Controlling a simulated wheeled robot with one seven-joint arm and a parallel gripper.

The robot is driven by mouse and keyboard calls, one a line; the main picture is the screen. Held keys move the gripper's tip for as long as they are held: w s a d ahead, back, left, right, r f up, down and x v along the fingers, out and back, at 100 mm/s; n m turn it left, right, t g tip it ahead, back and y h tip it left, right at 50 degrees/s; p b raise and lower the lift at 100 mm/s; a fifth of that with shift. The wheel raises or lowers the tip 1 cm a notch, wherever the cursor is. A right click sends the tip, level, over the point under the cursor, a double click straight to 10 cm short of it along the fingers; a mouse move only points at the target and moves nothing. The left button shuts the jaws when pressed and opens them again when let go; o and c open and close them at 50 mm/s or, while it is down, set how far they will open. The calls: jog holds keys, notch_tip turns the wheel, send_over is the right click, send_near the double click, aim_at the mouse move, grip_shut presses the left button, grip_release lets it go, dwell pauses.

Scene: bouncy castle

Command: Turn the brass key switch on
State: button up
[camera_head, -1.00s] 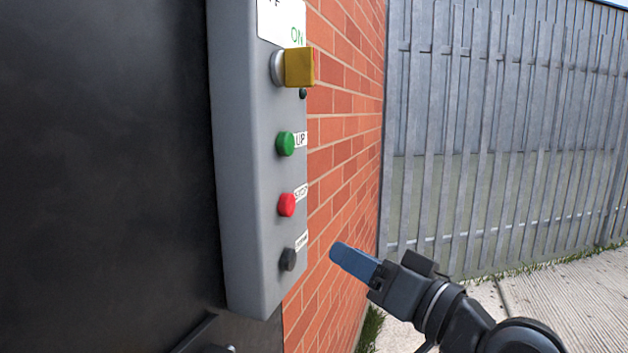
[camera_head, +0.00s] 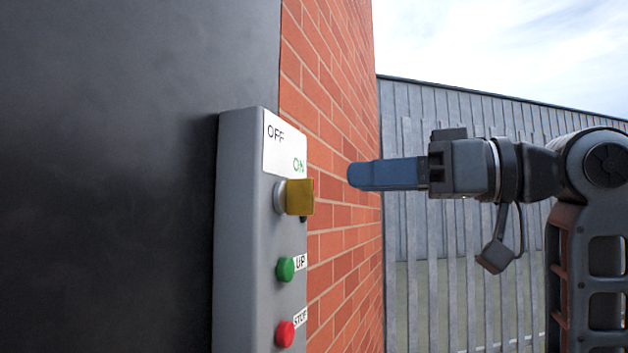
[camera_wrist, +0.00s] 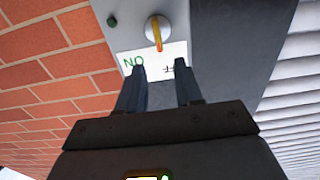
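The brass key switch (camera_head: 299,197) is on the grey control box (camera_head: 238,230), just below a white label (camera_head: 284,150) reading OFF and ON. In the wrist view the key (camera_wrist: 157,32) shows nearly edge-on, upright in the picture on a round silver collar, its end near the label between the two words. My gripper (camera_head: 352,174) points left at the box from the right, slightly above key height and apart from it. In the wrist view my gripper (camera_wrist: 161,70) has its two fingers spread with nothing between them, the key beyond their tips.
Below the key are a green UP button (camera_head: 286,269) and a red STOP button (camera_head: 285,334). A black panel (camera_head: 110,180) is left of the box. A brick wall (camera_head: 335,120) and a grey fence (camera_head: 450,120) stand behind. The space between gripper and box looks free.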

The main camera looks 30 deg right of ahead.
aim_at(314, 179)
jog(key=shift+p+x, duration=0.35)
jog(key=shift+x, duration=3.5)
jog(key=shift+c, duration=0.5)
grip_shut()
